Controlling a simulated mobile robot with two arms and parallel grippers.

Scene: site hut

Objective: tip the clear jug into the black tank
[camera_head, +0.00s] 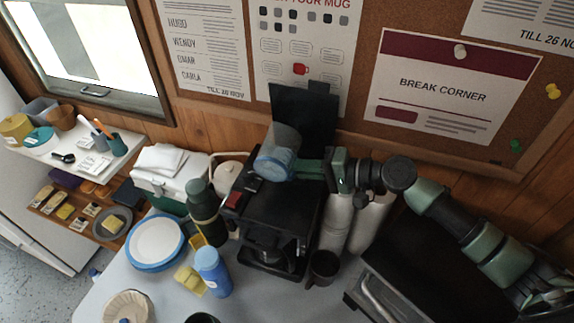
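The clear jug (284,138) is held up above the black coffee machine (272,222), with blue water in its lower part. My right gripper (308,169) comes in from the right and is shut on the jug at its right side. I cannot tell exactly how far the jug tilts, and no stream of water shows. A black lid (304,112) stands raised behind the jug. The black tank's opening is not clearly visible; the jug and gripper cover that area. My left gripper is not in view.
A dark green flask (203,212), blue bottle (212,271) and blue-rimmed plates (155,242) stand left of the machine. A dark mug (323,268) and pale cylinders (336,222) stand on its right, near a black appliance (425,262). The pinboard wall (375,70) is close behind.

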